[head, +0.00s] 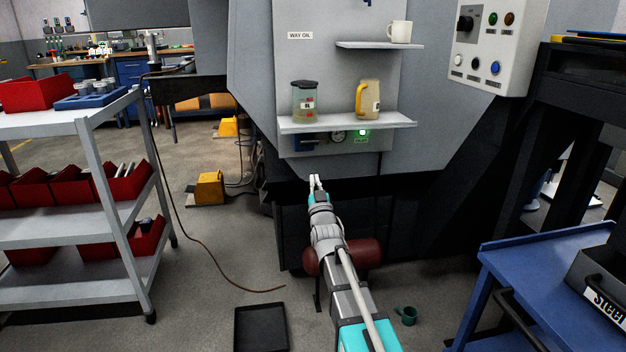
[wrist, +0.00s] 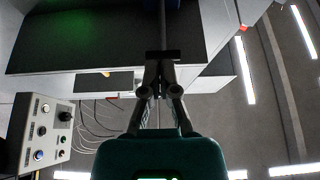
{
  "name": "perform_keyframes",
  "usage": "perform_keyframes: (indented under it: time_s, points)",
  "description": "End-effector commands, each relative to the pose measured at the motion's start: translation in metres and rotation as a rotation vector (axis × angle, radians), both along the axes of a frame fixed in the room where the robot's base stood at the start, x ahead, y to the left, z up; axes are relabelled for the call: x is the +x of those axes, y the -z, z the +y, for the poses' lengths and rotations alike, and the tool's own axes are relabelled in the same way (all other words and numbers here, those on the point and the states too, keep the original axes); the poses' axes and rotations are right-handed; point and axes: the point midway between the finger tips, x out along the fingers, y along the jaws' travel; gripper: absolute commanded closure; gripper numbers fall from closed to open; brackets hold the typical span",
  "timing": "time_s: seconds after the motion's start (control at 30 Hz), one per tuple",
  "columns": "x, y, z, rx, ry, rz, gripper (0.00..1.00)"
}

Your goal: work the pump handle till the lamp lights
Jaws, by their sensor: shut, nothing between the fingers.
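A small lamp (head: 362,132) glows green under the lower shelf of the way oil panel (head: 326,72) in the head view. A round gauge (head: 338,137) sits left of it, and left of that is a dark fitting with blue (head: 310,139), possibly the pump; its handle cannot be clearly made out. My gripper (head: 315,178) is shut and empty, its tips pointing up just below the panel's lower edge. In the wrist view my gripper (wrist: 160,70) has a dark bar (wrist: 163,28) beyond its tips; whether they touch is unclear. Green light falls on the surface at upper left.
The lower shelf (head: 290,126) holds a lidded jar (head: 305,101) and a yellow-handled jug (head: 368,98); a mug (head: 398,32) stands above. A control box (head: 491,45) is at right. A trolley (head: 75,215) stands left, a blue bench (head: 540,257) right. A black tray (head: 261,328) lies on the floor.

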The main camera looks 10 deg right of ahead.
Motion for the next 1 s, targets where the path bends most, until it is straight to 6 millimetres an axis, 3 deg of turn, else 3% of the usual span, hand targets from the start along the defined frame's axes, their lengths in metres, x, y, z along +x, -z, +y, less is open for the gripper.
perform_keyframes:
  time_s: [0.23, 1.0]
  points:
    - [-0.0106, 0.0111, -0.0001, 0.0, 0.0, -0.002, 1.0]
    - [-0.0115, 0.0111, 0.0003, 0.0, 0.0, -0.002, 1.0]
